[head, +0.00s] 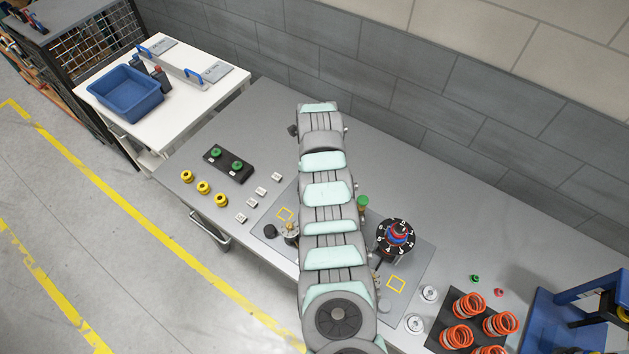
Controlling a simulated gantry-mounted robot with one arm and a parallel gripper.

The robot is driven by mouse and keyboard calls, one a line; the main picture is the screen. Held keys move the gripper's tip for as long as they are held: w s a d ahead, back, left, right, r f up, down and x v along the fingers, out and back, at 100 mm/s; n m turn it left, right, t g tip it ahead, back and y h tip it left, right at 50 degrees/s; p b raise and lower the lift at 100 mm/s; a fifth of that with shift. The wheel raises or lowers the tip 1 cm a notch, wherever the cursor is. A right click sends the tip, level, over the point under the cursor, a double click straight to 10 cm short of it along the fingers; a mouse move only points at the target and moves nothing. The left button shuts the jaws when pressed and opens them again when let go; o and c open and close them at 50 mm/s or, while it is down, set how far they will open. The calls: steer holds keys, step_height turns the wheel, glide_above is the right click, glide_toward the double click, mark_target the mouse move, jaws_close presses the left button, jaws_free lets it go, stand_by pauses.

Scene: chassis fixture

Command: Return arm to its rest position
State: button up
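My grey and pale green arm runs from the bottom middle of the head view up over the bench (262,122). My gripper does not show; its fingers are out of sight, and I cannot tell whether it holds anything. The arm covers the middle of a grey fixture plate (418,262) on the bench. To the right of the arm on this plate is a black numbered dial (382,241) with red and blue parts at its centre. A green-topped part (362,201) stands close beside the arm, partly hidden by it.
A black block with green parts (229,163), several yellow rings (203,187) and small metal blocks (252,202) lie left. Orange springs (456,336) and a blue stand (560,318) are right. A white table (205,103) holds a blue bin (125,92). A wall rises behind.

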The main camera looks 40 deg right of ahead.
steer(key=shift+c, duration=0.3)
jaws_close()
steer(key=n+b, duration=0.1)
steer(key=n, duration=0.3)
steer(key=shift+f, duration=0.15)
steer(key=n+b, duration=0.1)
steer(key=n, duration=0.3)
steer(key=shift+b, duration=0.35)
steer(key=n+b, duration=0.1)
steer(key=n, duration=0.3)
steer(key=n+b, duration=0.2)
steer(key=n, duration=0.3)
steer(key=shift+o, duration=0.3)
jaws_free()
